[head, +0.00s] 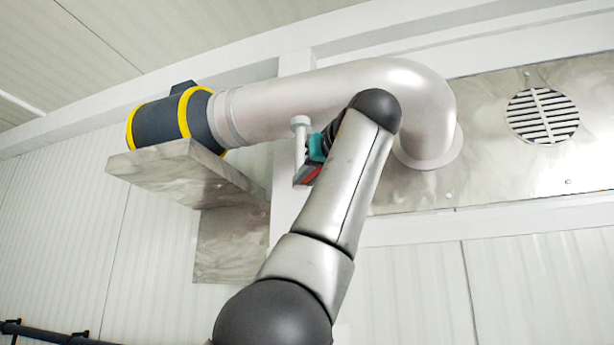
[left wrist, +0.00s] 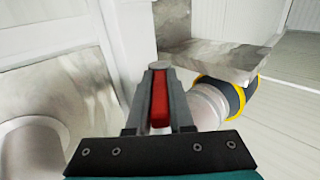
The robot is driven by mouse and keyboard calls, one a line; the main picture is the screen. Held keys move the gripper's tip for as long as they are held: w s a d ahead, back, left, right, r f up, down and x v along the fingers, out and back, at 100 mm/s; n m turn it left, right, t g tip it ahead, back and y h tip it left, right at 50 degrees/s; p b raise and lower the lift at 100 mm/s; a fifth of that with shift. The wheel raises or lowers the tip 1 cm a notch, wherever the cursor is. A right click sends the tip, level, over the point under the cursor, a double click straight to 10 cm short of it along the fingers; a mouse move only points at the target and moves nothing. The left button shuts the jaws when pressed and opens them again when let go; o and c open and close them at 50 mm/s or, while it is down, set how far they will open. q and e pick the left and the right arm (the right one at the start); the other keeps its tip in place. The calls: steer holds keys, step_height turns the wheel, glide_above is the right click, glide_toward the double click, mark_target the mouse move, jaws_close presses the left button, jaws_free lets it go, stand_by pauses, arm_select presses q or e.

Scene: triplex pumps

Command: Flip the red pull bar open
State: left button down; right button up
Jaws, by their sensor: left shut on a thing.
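The red pull bar (head: 308,174) shows as a small red piece beside a pale post with a round cap (head: 300,122). In the left wrist view the red bar (left wrist: 160,100) lies lengthwise between the two grey fingers. My left gripper (left wrist: 161,84) is shut on it. In the head view my left gripper (head: 312,165) is small and partly hidden by my own arm. The round cap (left wrist: 159,65) shows just beyond the fingertips. The bar's far end and its pivot are hard to make out. My right gripper is in neither view.
A big silver pipe (head: 285,103) bends above and behind my arm. A dark cylinder with yellow rings (head: 162,119) joins its left end, over a marbled shelf (head: 180,172). A round vent (head: 542,116) is in the wall panel at right.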

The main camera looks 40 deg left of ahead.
arm_select(q)
steer(key=shift+w+d+n+g+y, duration=0.15)
steer(key=shift+n+g+y, duration=0.15)
steer(key=shift+n+g, duration=0.25)
steer(key=shift+w+n+g+y, duration=0.1)
steer(key=shift+n+g+y, duration=0.25)
steer(key=shift+g, duration=0.4)
steer(key=c, duration=0.8)
jaws_free()
steer(key=v, duration=1.5)
steer(key=shift+b, duration=0.4)
steer(key=shift+d, duration=0.1)
